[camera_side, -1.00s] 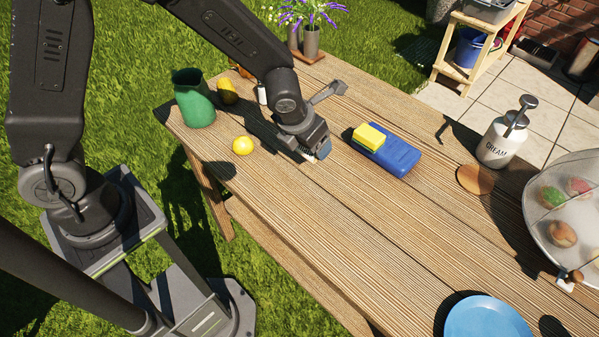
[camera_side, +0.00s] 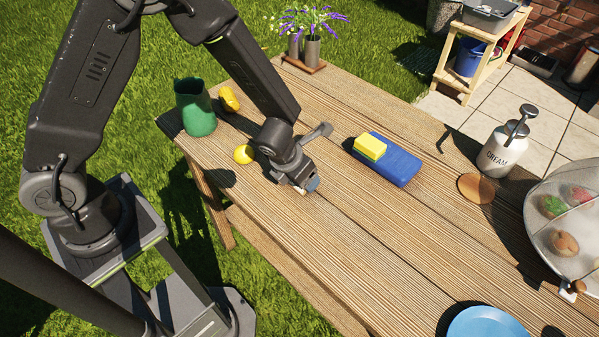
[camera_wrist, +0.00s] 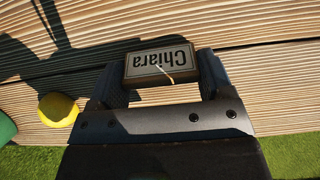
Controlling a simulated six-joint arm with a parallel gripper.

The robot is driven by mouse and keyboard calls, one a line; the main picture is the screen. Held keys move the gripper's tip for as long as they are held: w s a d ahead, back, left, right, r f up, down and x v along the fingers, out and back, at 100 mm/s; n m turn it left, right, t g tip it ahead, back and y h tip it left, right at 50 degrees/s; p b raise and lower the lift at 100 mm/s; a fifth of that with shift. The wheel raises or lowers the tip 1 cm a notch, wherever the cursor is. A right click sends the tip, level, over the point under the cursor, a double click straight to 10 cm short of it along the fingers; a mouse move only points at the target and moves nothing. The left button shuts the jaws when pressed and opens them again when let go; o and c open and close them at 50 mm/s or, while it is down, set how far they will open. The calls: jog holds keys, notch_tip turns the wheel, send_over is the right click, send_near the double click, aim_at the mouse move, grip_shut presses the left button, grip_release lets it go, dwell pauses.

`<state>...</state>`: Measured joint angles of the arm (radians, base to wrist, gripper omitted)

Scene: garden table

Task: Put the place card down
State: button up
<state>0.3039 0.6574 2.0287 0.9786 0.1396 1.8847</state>
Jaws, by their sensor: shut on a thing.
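The place card (camera_wrist: 161,63) is a small dark-edged block with a pale face reading "Chiara", upside down in the wrist view. It sits between the two fingers of my gripper (camera_wrist: 162,82), which is shut on it. In the side view my gripper (camera_side: 306,186) points down low over the wooden table (camera_side: 350,235), near its front-left edge. The card is mostly hidden there by the fingers. I cannot tell whether the card touches the table.
A lemon (camera_side: 244,154) lies just left of my gripper, with a green jug (camera_side: 196,108) behind it. A blue block (camera_side: 396,164) with a yellow sponge (camera_side: 370,147) lies to the right. A blue plate (camera_side: 486,323) is at the front. The planks between are clear.

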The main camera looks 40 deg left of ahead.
jog(key=shift+f, duration=0.2)
jog(key=o, duration=0.9)
jog(key=shift+r, duration=0.15)
jog(key=s+a+r+n, duration=0.35)
jog(key=r+n, duration=0.45)
jog(key=r, duration=0.3)
jog(key=s+a+r+n, duration=0.2)
jog(key=s+r+n, duration=0.3)
jog(key=r+n, duration=0.45)
jog(key=s+a+r+n, duration=0.1)
jog(key=s+r+n, duration=0.3)
jog(key=n, duration=0.5)
jog(key=s+a+r+n+t, duration=0.1)
jog(key=s+r+n, duration=0.3)
jog(key=n, duration=0.5)
jog(key=shift+s+a+r, duration=0.15)
jog(key=shift+s+a, duration=0.15)
jog(key=shift+s, duration=0.8)
